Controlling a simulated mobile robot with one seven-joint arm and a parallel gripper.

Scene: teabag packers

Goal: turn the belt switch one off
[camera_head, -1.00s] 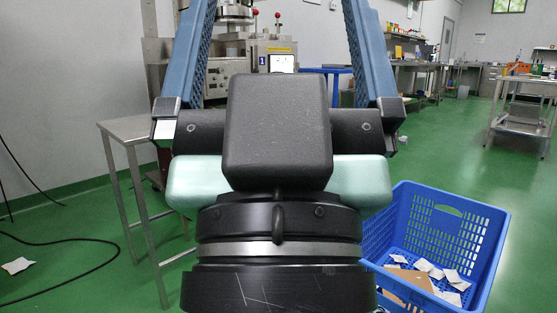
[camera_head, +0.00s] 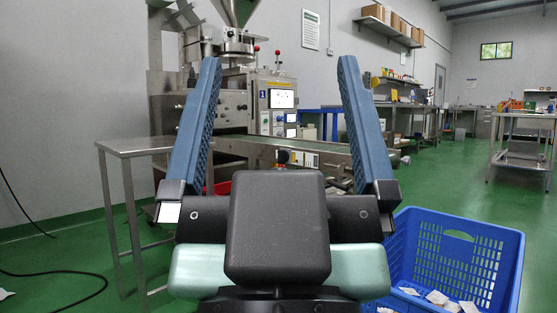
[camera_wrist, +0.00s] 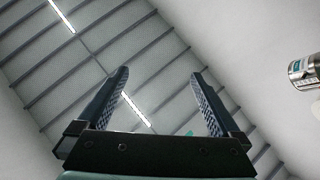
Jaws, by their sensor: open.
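My gripper (camera_head: 275,115) is open and empty in the head view, its two blue fingers raised and wide apart. The packing machine (camera_head: 232,100) stands beyond it, with a steel hopper on top and a "1" label beside its screen (camera_head: 282,98). A green conveyor belt (camera_head: 325,150) runs out from it to the right, partly behind my fingers. A small dark knob with an orange-red part (camera_head: 283,157) shows just above my gripper's body; I cannot tell whether it is the belt switch. In the wrist view my open gripper (camera_wrist: 160,80) points at the ceiling.
A blue crate (camera_head: 462,240) with several white packets stands on the floor at the right. A steel side table (camera_head: 130,146) is at the left. Cables lie on the floor at the far left. Green floor is open toward the back right.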

